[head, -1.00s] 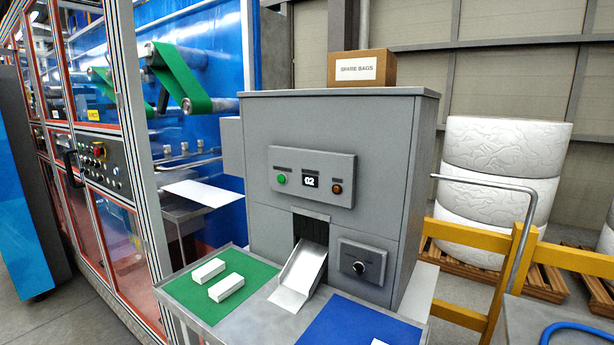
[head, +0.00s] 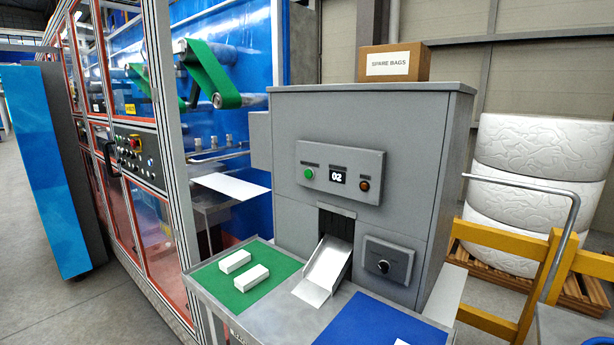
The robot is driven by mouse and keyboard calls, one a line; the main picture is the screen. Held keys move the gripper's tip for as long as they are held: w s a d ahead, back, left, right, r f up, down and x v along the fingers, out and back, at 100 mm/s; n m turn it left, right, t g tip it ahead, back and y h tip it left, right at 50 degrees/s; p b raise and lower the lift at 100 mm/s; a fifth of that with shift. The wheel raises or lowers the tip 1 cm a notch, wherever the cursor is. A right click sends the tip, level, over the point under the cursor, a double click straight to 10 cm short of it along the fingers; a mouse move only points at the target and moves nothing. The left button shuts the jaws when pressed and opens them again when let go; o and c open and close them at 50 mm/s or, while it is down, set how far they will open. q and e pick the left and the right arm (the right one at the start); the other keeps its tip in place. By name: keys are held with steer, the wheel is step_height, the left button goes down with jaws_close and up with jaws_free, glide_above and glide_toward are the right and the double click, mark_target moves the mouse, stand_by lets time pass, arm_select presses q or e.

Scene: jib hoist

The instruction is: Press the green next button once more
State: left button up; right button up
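The green button (head: 308,173) sits at the left of a raised control panel (head: 341,177) on the front of a grey machine. A small display (head: 338,177) beside it reads 02. An orange-brown button (head: 364,185) is at the panel's right. Neither of my grippers shows in the head view, and nothing touches the panel.
Below the panel, a metal chute (head: 324,270) slopes onto a table with a green mat (head: 215,285) and a blue mat (head: 360,326). Two white boxes (head: 244,277) lie on the green mat. A yellow rail (head: 500,240) stands at right.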

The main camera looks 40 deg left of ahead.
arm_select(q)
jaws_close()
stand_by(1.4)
